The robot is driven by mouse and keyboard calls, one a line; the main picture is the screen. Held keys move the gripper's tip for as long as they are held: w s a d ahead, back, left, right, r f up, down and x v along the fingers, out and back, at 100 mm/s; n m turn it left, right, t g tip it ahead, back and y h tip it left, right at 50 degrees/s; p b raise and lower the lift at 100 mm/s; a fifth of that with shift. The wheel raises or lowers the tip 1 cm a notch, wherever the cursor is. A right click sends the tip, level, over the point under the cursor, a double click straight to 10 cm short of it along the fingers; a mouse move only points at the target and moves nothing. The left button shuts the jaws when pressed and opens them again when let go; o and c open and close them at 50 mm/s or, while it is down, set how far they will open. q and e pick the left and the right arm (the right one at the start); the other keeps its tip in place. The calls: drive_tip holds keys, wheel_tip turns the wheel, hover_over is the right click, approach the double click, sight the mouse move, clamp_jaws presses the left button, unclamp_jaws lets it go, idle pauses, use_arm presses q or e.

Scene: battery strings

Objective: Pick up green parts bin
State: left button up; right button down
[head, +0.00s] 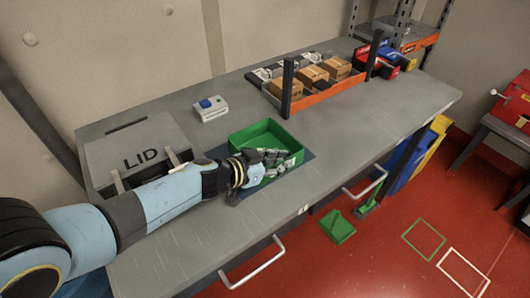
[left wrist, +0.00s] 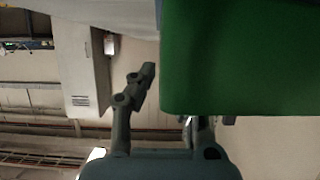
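The green parts bin (head: 253,133) sits on a dark mat (head: 303,156) near the front edge of the grey workbench. My left gripper (head: 281,161) reaches in from the left, with its fingers over the near right part of the bin. In the left wrist view a green bin surface (left wrist: 240,55) fills the upper right. One finger of my left gripper stands just left of that surface with a narrow gap, and the other is mostly hidden behind it. The gripper looks open, and no firm hold shows. My right gripper is not in view.
A grey case marked LID (head: 140,152) stands at the left, and a small white box with a blue top (head: 210,108) behind the bin. An orange-edged rack with cardboard boxes (head: 312,78) is at the back. A green dustpan (head: 337,227) lies on the red floor.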

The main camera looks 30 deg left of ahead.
use_arm(q)
clamp_jaws()
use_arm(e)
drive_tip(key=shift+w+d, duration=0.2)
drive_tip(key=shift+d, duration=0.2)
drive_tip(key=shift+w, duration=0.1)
